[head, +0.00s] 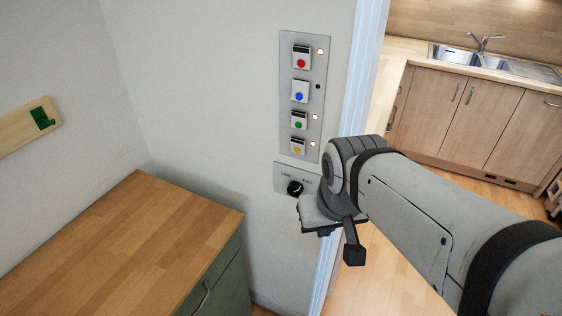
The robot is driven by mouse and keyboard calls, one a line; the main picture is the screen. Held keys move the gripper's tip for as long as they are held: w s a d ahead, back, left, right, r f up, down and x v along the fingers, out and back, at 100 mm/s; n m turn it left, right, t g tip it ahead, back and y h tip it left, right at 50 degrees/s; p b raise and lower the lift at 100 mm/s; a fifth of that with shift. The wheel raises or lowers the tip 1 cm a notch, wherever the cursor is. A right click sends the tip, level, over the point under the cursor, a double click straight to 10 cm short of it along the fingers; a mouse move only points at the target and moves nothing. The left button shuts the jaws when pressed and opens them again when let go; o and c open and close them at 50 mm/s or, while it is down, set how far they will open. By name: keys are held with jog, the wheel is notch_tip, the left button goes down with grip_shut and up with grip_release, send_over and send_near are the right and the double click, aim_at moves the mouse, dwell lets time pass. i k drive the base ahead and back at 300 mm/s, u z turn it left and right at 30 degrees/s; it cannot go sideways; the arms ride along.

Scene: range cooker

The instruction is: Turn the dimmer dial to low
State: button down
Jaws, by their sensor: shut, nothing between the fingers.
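The dimmer dial (294,188) is a small round black knob on a pale plate (281,182) on the wall. The plate carries the words LOW on the left and FULL on the right. A light mark shows on the knob, but it is too small to read its setting surely. My gripper (354,254) is at the end of my arm, in front of the wall and just below and right of the dial. It is shut and empty. My wrist covers the right part of the plate. I cannot tell whether the gripper touches the dial.
Above the dial is a switch panel (311,68) with red, blue, green and yellow buttons. A wooden worktop (120,250) on a green cabinet stands at lower left. A white door frame (362,60) is at right, with a kitchen sink (455,54) beyond.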

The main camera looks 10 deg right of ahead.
aim_at(294, 189)
jog(key=z, duration=1.15)
jog(key=k, duration=1.3)
jog(key=u, duration=0.95)
jog(key=i, duration=1)
jog(key=u, duration=0.1)
